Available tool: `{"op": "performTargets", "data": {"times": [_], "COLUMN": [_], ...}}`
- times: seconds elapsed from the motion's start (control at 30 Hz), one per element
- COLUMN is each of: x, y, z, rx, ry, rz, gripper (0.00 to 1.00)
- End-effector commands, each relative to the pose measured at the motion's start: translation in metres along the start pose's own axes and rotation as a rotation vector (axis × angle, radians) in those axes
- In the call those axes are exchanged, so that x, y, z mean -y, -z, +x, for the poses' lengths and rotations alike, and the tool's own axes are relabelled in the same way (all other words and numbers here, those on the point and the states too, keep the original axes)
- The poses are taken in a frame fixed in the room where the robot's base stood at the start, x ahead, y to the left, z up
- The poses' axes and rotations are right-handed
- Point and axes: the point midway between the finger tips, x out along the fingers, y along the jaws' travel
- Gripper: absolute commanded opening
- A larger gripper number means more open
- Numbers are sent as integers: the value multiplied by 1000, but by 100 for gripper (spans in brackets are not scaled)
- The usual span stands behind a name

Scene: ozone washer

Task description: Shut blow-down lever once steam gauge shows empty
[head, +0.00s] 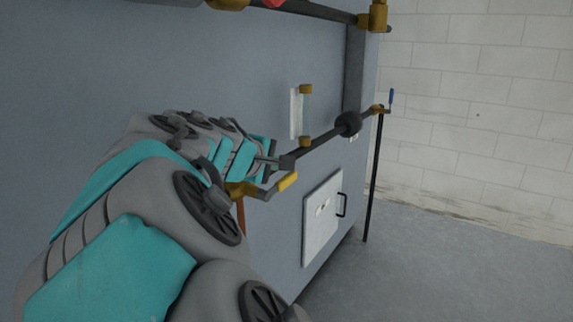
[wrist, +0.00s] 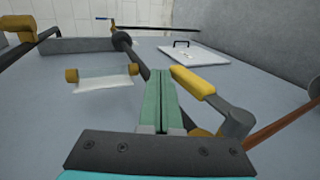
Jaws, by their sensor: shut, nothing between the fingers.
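A lever with a yellow grip (head: 288,181) sits on a brass valve on the machine's side; in the wrist view the yellow grip (wrist: 193,82) lies just right of my fingers. My gripper (head: 284,162) is shut and empty, close to this lever and over the dark pipe. In the wrist view its fingers (wrist: 160,76) are pressed together. A glass gauge tube (head: 305,115) with brass ends stands before a white plate; it also shows in the wrist view (wrist: 103,75). No liquid is discernible in the glass. No label names the levers.
A small blue-handled lever (head: 391,97) sits at the pipe's far end, above a thin black downpipe (head: 374,180). A white hatch (head: 320,222) with a black handle is below the pipe. A copper pipe (wrist: 285,126) runs right of the yellow lever. Floor at right is clear.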

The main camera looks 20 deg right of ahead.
Motion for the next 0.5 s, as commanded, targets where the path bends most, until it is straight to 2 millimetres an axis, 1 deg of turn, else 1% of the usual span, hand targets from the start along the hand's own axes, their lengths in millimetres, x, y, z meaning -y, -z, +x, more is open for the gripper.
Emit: {"op": "performTargets", "data": {"times": [0.13, 0.17, 0.23, 0.27, 0.5], "x": [-22, -24, -34, -37, -76], "y": [2, 3, 3, 3, 4], "z": [-13, -16, -25, -26, -46], "rx": [-3, -5, -2, -2, -5], "ry": [-1, -2, 0, 0, -1], "rz": [1, 3, 2, 4, 4], "gripper": [0, 0, 0, 0, 0]}}
